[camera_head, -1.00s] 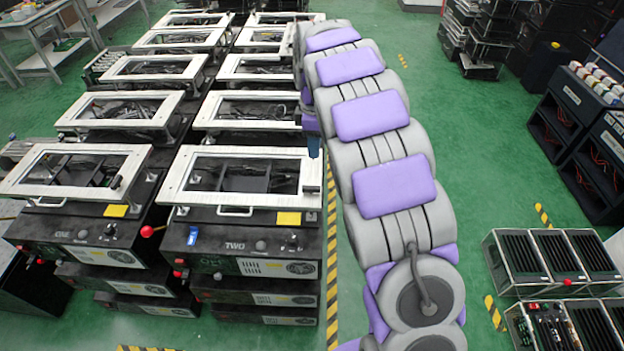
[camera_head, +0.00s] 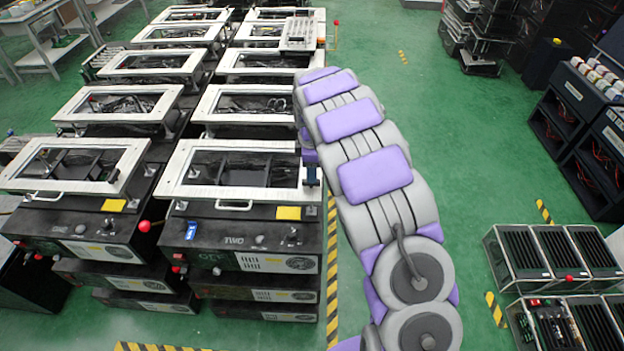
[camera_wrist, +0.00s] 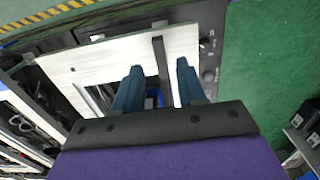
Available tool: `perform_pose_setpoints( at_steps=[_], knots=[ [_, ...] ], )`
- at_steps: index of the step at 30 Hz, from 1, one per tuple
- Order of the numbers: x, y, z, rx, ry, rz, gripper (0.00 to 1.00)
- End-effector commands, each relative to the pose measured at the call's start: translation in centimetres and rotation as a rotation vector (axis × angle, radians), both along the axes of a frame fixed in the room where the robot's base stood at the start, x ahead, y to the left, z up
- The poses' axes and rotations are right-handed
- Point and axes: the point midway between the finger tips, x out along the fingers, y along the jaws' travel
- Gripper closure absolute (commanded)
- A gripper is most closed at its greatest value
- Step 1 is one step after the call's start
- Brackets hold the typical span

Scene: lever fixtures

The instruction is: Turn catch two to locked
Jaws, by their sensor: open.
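The unit marked TWO (camera_head: 234,241) is a black box under a white rectangular frame (camera_head: 230,193), at the front centre of the head view. The wrist view shows a white frame (camera_wrist: 112,58) from above, with a dark narrow bar (camera_wrist: 158,52), likely the catch, lying across it near one end. My gripper (camera_wrist: 159,67) is open. Its two blue fingers stand on either side of the bar, with gaps visible; contact cannot be told. In the head view a dark finger (camera_head: 311,175) shows at the right end of the frame, and my arm hides the catch.
The similar unit ONE (camera_head: 80,229) stands to the left, with a red ball knob (camera_head: 145,226) between the two. More white-framed units stand in rows behind. Green floor (camera_head: 470,170) is open to the right, with low racks (camera_head: 553,262) at the lower right.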

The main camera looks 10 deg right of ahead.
Motion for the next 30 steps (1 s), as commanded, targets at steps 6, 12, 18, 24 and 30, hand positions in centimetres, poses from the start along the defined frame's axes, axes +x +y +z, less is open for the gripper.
perform_pose_setpoints(
  at_steps=[6,12,18,24,30],
  knots=[
    [0.0,0.0,-3.0,0.001,0.002,-0.001,0.6],
    [-0.1,0.0,-3.8,0.001,0.002,0.0,0.6],
    [-0.1,0.0,-3.8,0.0,0.001,-0.001,0.6],
    [0.0,0.0,-3.8,0.0,0.001,-0.001,0.76],
    [0.0,0.0,-3.8,0.0,0.001,-0.001,0.95]
  ],
)
